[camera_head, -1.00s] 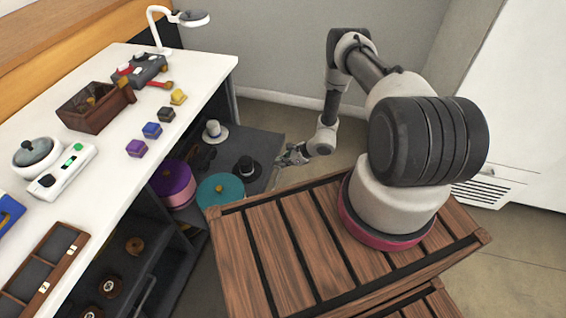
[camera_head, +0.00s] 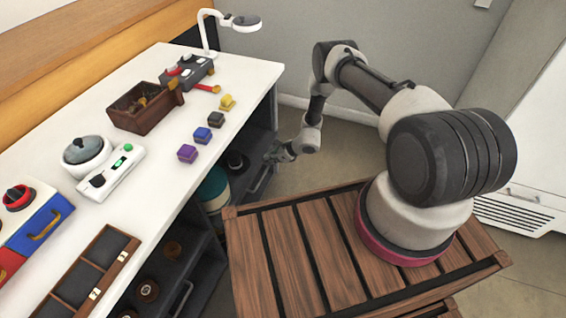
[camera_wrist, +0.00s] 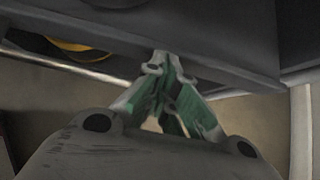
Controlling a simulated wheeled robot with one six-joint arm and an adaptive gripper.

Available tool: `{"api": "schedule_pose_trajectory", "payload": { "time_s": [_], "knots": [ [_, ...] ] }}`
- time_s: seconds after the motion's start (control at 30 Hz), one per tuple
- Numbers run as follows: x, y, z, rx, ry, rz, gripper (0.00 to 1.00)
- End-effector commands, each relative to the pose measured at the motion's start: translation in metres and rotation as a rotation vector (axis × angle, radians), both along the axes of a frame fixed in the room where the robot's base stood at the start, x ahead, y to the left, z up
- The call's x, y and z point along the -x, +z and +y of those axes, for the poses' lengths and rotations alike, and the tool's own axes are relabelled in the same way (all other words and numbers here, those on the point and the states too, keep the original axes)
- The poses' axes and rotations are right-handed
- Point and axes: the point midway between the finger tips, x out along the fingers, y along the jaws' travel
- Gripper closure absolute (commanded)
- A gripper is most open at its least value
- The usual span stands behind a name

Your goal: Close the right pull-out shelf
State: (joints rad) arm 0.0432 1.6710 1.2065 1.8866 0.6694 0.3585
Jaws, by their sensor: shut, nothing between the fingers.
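The right pull-out shelf (camera_head: 250,182) is a dark grey shelf under the far end of the white counter. Its front, with a bar handle, lies roughly beneath the counter's edge; a small gap cannot be judged. A dark hat (camera_head: 236,161) shows partly on it, the rest hidden by the counter. My gripper (camera_head: 271,156) is shut and empty, at the shelf's front. In the wrist view my gripper's closed fingertips (camera_wrist: 160,66) meet or nearly meet the shelf's dark front panel (camera_wrist: 215,58).
The white counter (camera_head: 100,190) carries a wooden box (camera_head: 143,108), several coloured blocks, a lamp (camera_head: 228,24) and a scale-like device (camera_head: 112,170). A teal hatbox (camera_head: 213,190) stands below. A slatted wooden crate (camera_head: 300,245) is in front. Floor beyond my gripper is clear.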

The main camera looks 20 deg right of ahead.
Motion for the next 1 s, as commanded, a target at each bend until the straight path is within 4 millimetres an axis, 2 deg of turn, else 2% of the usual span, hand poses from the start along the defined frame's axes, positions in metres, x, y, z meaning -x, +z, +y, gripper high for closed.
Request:
{"api": "schedule_pose_trajectory", "payload": {
  "time_s": [0.13,0.4,0.83,1.0],
  "knots": [
    [-0.012,0.0,0.016,0.001,0.002,-0.002,1.0],
    [-0.021,0.0,0.028,0.0,0.0,0.0,1.0],
    [-0.023,0.001,0.03,-0.002,0.001,-0.004,1.0],
    [-0.022,0.001,0.017,-0.001,0.001,-0.003,1.0]
  ]
}}
